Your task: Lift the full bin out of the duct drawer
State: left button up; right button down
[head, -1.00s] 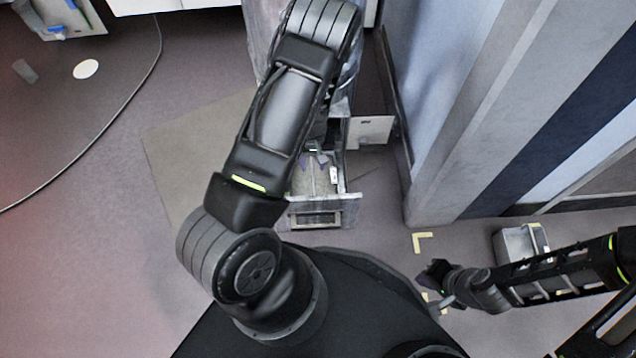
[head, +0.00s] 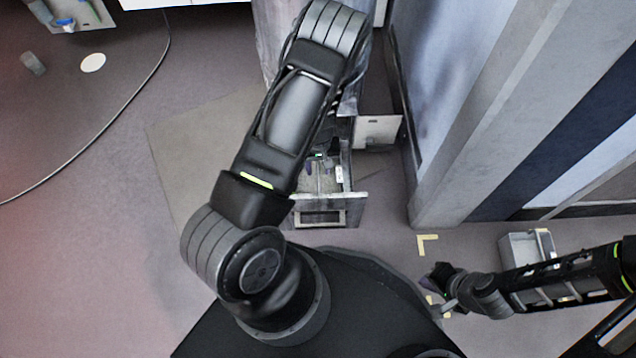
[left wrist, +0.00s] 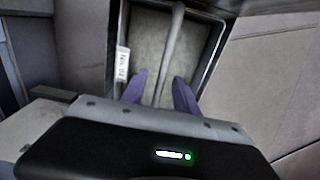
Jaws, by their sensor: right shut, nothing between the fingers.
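The duct drawer (head: 347,212) stands pulled out below the grey duct, in the middle of the head view. Inside it sits the bin (head: 327,184), filled with grey material. It carries a white label (left wrist: 123,63) and a bar handle (left wrist: 172,45) across its top. My left gripper (head: 321,167) is over the bin, partly hidden by my arm in the head view. In the left wrist view, its purple fingers (left wrist: 159,92) are apart, one on each side of the bar, with gaps showing. My right gripper (head: 441,278) is shut and empty, low at the right, away from the drawer.
An open grey metal box (head: 520,252) stands on the floor behind my right arm. Yellow corner marks (head: 428,240) lie on the floor near it. An open flap (head: 377,132) is beside the drawer. A wall column (head: 470,120) rises to the right.

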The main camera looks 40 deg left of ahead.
pick_arm(q)
notch_tip(320, 180, down, 4)
jog(key=shift+f+b, duration=0.2)
jog(key=shift+b, duration=0.7)
grip_shut()
dwell(1.1)
